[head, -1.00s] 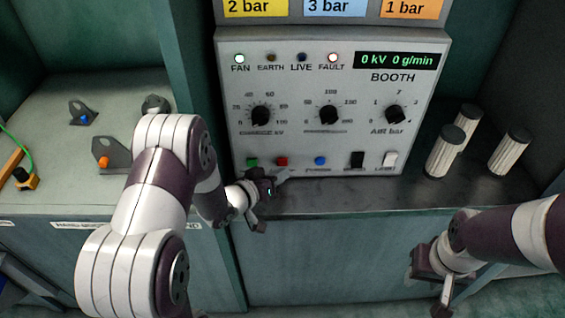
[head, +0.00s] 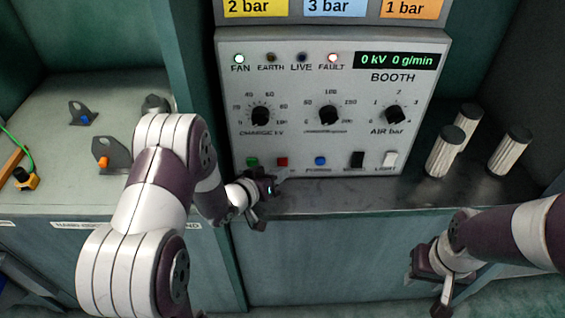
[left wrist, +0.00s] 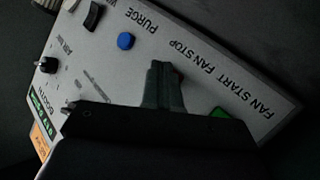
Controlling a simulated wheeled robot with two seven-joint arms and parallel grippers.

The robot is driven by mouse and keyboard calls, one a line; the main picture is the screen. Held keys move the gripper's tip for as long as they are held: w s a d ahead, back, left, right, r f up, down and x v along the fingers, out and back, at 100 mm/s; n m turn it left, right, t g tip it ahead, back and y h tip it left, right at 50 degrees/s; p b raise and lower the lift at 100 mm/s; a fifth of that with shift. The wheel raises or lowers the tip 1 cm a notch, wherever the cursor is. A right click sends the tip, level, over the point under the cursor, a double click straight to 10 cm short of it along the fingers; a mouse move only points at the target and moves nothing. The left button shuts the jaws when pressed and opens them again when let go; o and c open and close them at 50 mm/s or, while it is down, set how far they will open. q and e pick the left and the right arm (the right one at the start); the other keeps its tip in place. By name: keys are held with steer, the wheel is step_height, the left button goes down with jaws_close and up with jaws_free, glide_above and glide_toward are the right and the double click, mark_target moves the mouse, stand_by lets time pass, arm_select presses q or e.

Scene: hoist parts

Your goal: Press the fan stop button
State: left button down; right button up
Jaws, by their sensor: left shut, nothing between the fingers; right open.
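The red fan stop button (head: 282,161) sits on the lower row of the booth panel (head: 340,145), just right of the green fan start button (head: 252,162). My left gripper (head: 280,178) is shut and empty, just below and in front of the red button. The green button (left wrist: 220,113) partly shows there. Contact cannot be told. My right gripper (head: 440,285) is open and away from the panel, at lower right.
The blue purge button (head: 320,161), a black switch (head: 357,159) and a white light switch (head: 390,159) are right of the red button. Several pleated cylinders (head: 445,152) stand on the right ledge.

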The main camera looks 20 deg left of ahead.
arm_select(q)
steer(key=shift+w+a, duration=0.1)
steer(key=shift+w, duration=0.15)
steer(key=shift+w+a, duration=0.1)
steer(key=shift+w, duration=0.25)
stand_by(0.7)
steer(key=shift+s, duration=0.1)
steer(key=shift+s+d, duration=0.2)
steer(key=shift+s, duration=0.5)
steer(key=shift+p, duration=0.3)
steer(key=shift+s+d, duration=0.15)
steer(key=shift+s, duration=0.2)
steer(key=shift+s+d+p, duration=0.3)
steer(key=shift+s, duration=0.75)
steer(key=shift+s+d+p, duration=0.25)
steer(key=shift+s+p, duration=0.05)
steer(key=shift+s, duration=0.7)
